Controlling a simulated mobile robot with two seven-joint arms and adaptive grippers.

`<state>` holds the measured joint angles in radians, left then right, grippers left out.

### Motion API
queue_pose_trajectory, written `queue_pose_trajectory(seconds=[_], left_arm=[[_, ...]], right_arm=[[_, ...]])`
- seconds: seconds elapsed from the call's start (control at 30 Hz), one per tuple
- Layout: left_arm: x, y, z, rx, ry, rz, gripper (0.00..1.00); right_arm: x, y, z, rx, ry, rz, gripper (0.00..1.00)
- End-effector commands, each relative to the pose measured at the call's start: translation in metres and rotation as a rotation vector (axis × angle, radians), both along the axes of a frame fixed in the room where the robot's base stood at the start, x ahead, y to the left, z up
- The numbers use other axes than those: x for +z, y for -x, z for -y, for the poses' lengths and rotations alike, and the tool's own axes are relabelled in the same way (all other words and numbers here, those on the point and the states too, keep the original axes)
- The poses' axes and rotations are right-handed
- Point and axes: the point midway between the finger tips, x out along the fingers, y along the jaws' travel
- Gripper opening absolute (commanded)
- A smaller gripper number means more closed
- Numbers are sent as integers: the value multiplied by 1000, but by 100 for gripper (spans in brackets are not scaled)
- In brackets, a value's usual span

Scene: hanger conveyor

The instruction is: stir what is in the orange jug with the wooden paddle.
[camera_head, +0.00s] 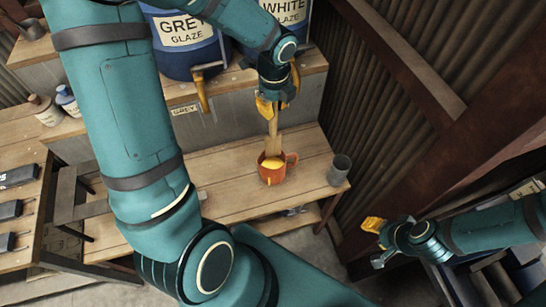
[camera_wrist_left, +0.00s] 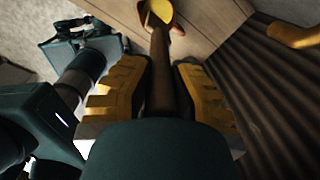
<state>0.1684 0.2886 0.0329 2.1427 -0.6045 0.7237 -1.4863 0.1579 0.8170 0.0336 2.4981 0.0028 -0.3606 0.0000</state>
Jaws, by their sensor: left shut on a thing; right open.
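The orange jug (camera_head: 267,176) stands upright on the wooden bench, with its handle to the right and a yellow content showing inside. My left gripper (camera_head: 273,105) is above the jug and shut on the wooden paddle (camera_head: 273,137), whose lower end reaches into the jug. In the left wrist view the paddle's shaft (camera_wrist_left: 165,75) runs between the yellow fingers of the left gripper (camera_wrist_left: 158,85), and the jug's rim (camera_wrist_left: 144,12) shows at the top. The paddle's tip is hidden in the yellow content. My right gripper (camera_head: 375,240) is open and empty, low at the right, away from the bench.
A grey cup (camera_head: 340,170) stands right of the jug on the bench (camera_head: 225,190). Behind are a grey glaze drum (camera_head: 183,55) with a yellow tap (camera_head: 203,90) and a white glaze drum (camera_head: 290,12). A corrugated wall (camera_head: 385,110) rises at the right. The bench left of the jug is clear.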

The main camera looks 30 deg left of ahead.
Motion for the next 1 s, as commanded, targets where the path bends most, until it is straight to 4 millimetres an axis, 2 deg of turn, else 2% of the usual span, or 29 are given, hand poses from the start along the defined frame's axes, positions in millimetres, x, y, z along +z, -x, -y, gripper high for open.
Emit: queue_pose_trajectory(seconds=[0.43, 0.7, 1.0], left_arm=[[3, 0, 0, 0, 0, 0, 0], [26, 0, 0, 0, 0, 0, 0], [41, 0, 0, 0, 0, 0, 0]], right_arm=[[2, 0, 0, 0, 0, 0, 47], [24, 0, 0, 0, 0, 0, 47], [24, 0, 0, 0, 0, 0, 47]])
